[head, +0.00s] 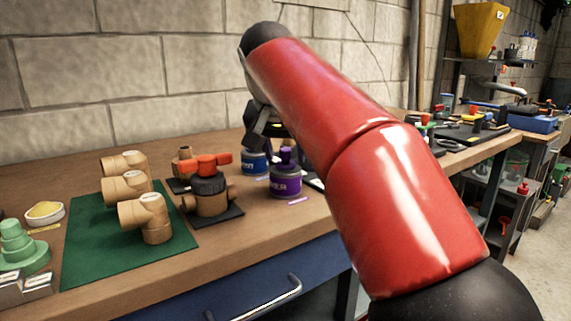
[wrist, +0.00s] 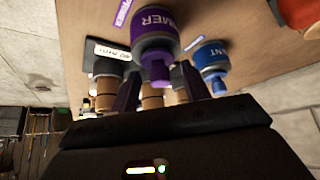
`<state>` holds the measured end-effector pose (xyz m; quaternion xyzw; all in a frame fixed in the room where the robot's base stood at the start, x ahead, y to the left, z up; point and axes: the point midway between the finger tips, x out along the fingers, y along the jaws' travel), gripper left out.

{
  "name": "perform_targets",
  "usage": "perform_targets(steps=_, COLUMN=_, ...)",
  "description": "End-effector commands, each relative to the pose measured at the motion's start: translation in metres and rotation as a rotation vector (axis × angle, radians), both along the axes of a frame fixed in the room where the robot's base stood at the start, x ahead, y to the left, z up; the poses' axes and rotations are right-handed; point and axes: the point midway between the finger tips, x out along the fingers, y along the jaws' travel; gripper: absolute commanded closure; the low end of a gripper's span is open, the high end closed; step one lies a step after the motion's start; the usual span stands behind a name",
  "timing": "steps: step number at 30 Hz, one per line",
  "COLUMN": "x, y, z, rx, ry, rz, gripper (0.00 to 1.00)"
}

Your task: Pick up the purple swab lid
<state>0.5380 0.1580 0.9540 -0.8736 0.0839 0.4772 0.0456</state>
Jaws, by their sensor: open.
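The purple swab lid (head: 286,158) is on top of a dark purple primer can (head: 285,183) standing upright on the bench. In the wrist view the lid's knob (wrist: 156,72) points toward the camera, with the can (wrist: 150,22) beyond it. My gripper (wrist: 161,72) is open and empty. Its two dark fingers appear on either side of the knob in the wrist view, but I cannot tell how far apart in depth they are. In the head view my gripper (head: 264,124) is above and left of the lid, partly hidden by my red arm.
A blue can (head: 254,162) stands close to the purple one, and also shows in the wrist view (wrist: 209,56). A valve with red handles (head: 208,188) stands left on a dark pad. Tan pipe fittings (head: 145,213) stand on a green mat (head: 95,255). The wall (head: 90,70) is behind.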

Motion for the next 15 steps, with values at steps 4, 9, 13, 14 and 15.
perform_targets(steps=4, x=-0.0001, y=0.0, z=0.0005, rx=0.0, ry=0.0, rz=0.0, gripper=0.55)
perform_targets(steps=9, x=-0.0002, y=0.0, z=0.0007, rx=0.0, ry=0.0, rz=0.0, gripper=0.77)
perform_targets(steps=13, x=-0.0003, y=0.0001, z=0.0006, rx=0.0, ry=0.0, rz=0.0, gripper=0.94)
perform_targets(steps=14, x=-0.0003, y=0.0001, z=0.0006, rx=0.0, ry=0.0, rz=0.0, gripper=0.98)
perform_targets(steps=15, x=-0.0003, y=0.0002, z=0.0007, rx=0.0, ry=0.0, rz=0.0, gripper=1.0)
